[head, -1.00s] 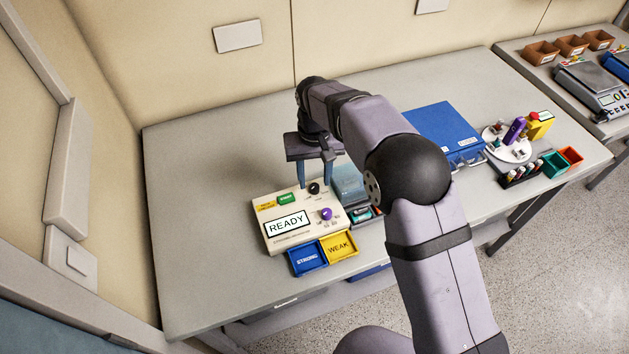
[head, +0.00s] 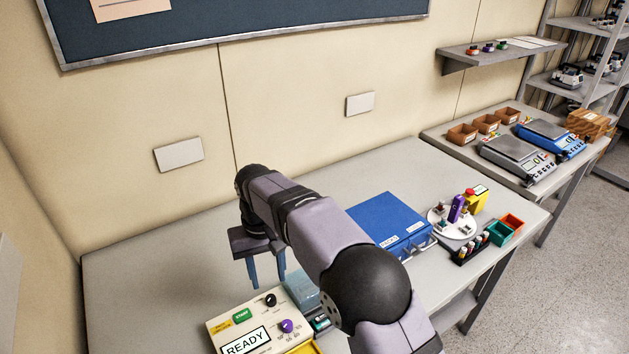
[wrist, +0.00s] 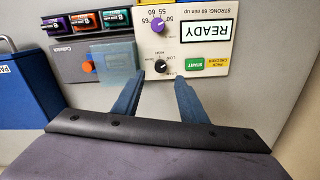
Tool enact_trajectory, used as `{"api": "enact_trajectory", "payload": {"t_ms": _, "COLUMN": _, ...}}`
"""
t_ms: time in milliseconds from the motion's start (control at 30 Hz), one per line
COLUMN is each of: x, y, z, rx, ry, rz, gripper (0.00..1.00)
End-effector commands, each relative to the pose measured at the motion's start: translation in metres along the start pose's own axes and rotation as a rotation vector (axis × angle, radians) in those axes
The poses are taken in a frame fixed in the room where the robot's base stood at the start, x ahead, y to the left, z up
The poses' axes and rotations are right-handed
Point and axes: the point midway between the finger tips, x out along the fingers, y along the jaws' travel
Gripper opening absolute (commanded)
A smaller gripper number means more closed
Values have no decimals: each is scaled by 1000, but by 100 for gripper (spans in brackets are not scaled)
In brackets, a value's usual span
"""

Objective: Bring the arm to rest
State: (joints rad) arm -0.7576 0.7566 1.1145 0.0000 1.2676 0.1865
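The checker's screen reads READY (head: 246,342). It has a green START button (head: 242,315), a black knob (head: 270,299) and a purple knob (head: 286,326). The fingers look clear of it. In the head view the checker's front is cut off by the frame's lower edge.
A blue case (head: 387,222) lies right of my arm. In the wrist view, a grey unit (wrist: 85,70) sits beside the checker. The table's left part (head: 150,290) is bare.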

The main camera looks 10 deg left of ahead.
Motion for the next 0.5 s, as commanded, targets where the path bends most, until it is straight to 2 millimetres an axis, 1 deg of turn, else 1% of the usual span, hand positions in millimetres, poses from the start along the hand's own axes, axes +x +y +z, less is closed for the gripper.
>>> {"api": "enact_trajectory", "payload": {"t_ms": 133, "x": -3, "y": 19, "z": 6, "rx": 26, "ry": 1, "rz": 0, "gripper": 39}}
{"api": "enact_trajectory", "payload": {"t_ms": 167, "x": -3, "y": 26, "z": 8, "rx": 36, "ry": 0, "rz": 0, "gripper": 39}}
{"api": "enact_trajectory", "payload": {"t_ms": 267, "x": -6, "y": 56, "z": 22, "rx": 79, "ry": 0, "rz": 1, "gripper": 39}}
{"api": "enact_trajectory", "payload": {"t_ms": 300, "x": -6, "y": 70, "z": 29, "rx": 100, "ry": 1, "rz": 1, "gripper": 39}}
{"api": "enact_trajectory", "payload": {"t_ms": 367, "x": -7, "y": 93, "z": 44, "rx": 134, "ry": 0, "rz": 1, "gripper": 39}}
{"api": "enact_trajectory", "payload": {"t_ms": 400, "x": -8, "y": 108, "z": 55, "rx": 159, "ry": 0, "rz": 1, "gripper": 39}}
{"api": "enact_trajectory", "payload": {"t_ms": 467, "x": -8, "y": 130, "z": 75, "rx": 198, "ry": 1, "rz": 1, "gripper": 39}}
{"api": "enact_trajectory", "payload": {"t_ms": 500, "x": -7, "y": 144, "z": 89, "rx": 223, "ry": 1, "rz": 1, "gripper": 39}}
